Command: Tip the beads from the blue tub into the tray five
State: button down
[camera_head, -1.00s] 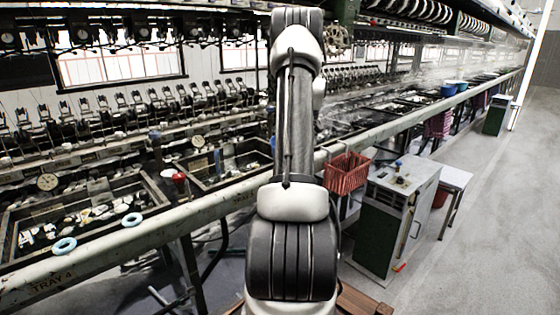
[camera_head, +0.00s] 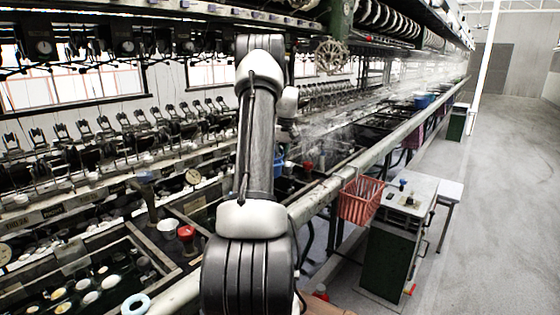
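A blue tub (camera_head: 279,163) shows only in part just right of my forearm, below the wrist; the arm hides the rest, and I see no beads. My gripper (camera_head: 290,134) is mostly hidden behind the arm. Only a dark part shows above the blue tub, so I cannot tell whether its fingers are open or hold the tub. The basin behind my arm seems to be tray five (camera_head: 204,214); its middle is hidden and no label is readable now.
A basin with several pale bowls (camera_head: 88,298) lies at the left, with a red cup (camera_head: 186,233) and a pale blue ring (camera_head: 135,304) nearby. A red basket (camera_head: 360,200) hangs at the rail beside a cabinet (camera_head: 398,240). Other blue tubs (camera_head: 423,101) stand farther off. The right aisle floor is clear.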

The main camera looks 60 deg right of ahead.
jog(key=shift+w+a, duration=0.15)
jog(key=shift+w, duration=0.05)
jog(key=shift+w+a+r+g+h, duration=0.1)
jog(key=shift+g+h, duration=0.3)
jog(key=shift+h, duration=0.15)
jog(key=shift+a+r+g+h, duration=0.1)
jog(key=shift+g+h, duration=0.3)
jog(key=shift+h, duration=0.15)
jog(key=g+h, duration=0.2)
jog(key=h, duration=0.1)
jog(key=shift+g+h, duration=0.3)
jog(key=shift+w+a+r+h, duration=0.1)
jog(key=shift+h, duration=0.2)
jog(key=a+g+h, duration=0.1)
jog(key=w+a+r+g+h, duration=0.1)
jog(key=h, duration=0.1)
jog(key=shift+w+r, duration=0.25)
jog(key=shift+r, duration=0.05)
jog(key=w+a+r+g+h, duration=0.1)
jog(key=a+g+h, duration=0.1)
jog(key=g+h, duration=0.1)
jog(key=shift+w+a+r, duration=0.3)
jog(key=shift+w+r, duration=0.1)
jog(key=w+a+r+g+h, duration=0.2)
jog(key=w+a+g+h, duration=0.1)
jog(key=a+h, duration=0.2)
jog(key=shift+w, duration=0.3)
jog(key=shift+s, duration=0.1)
